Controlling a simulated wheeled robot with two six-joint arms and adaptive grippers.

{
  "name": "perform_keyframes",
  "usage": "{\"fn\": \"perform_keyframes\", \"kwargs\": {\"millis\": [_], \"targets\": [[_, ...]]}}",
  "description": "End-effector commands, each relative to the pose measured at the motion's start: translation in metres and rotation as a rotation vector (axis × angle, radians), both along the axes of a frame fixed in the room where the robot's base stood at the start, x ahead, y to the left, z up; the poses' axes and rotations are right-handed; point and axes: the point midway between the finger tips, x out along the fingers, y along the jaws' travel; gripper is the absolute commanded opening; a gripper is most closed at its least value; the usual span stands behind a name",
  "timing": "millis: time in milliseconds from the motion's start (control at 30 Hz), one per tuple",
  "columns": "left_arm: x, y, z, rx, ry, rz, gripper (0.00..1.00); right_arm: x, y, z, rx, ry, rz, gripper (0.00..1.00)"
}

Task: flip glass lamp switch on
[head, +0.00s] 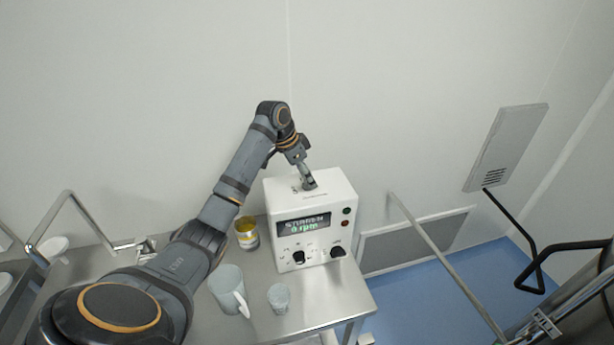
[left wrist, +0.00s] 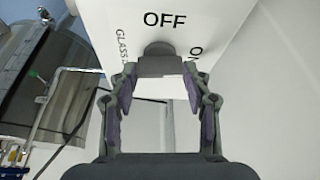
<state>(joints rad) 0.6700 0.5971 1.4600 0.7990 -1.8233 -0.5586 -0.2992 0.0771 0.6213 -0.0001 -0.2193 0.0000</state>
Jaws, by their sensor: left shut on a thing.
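The white control box (head: 330,245) stands on the metal table, with a lit display, knobs and small buttons on its front. My left gripper (head: 309,183) reaches down to the top of this box. In the left wrist view, the box face (left wrist: 185,15) carries the words "OFF", "ON" and a partly hidden "GLASS" label. A grey switch knob (left wrist: 159,47) sits just below "OFF". My left gripper (left wrist: 159,68) is shut on this knob, its tips covering part of it. Which way the knob points cannot be told. My right gripper is not in view.
A wall lies behind the box. A metal bar (head: 440,260) and open blue floor (head: 420,305) are to the right.

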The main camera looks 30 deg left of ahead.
Motion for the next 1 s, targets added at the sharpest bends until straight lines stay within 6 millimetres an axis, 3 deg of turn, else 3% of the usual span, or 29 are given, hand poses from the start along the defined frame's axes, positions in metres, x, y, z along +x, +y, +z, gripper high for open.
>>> {"fn": "perform_keyframes", "kwargs": {"millis": [333, 833, 867, 1000], "targets": [[0.0003, 0.0011, -0.0002, 0.001, 0.001, -0.121, 0.17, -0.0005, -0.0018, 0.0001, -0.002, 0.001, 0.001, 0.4], [0.0002, 0.0009, -0.0002, 0.001, 0.002, -0.139, 0.17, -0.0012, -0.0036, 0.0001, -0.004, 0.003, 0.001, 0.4], [0.0002, 0.0009, -0.0002, 0.001, 0.002, -0.139, 0.53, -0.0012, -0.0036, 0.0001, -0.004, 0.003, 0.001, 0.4], [0.0003, 0.0009, -0.0002, 0.001, 0.001, -0.139, 0.72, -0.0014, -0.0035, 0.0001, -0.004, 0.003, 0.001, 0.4]]}}
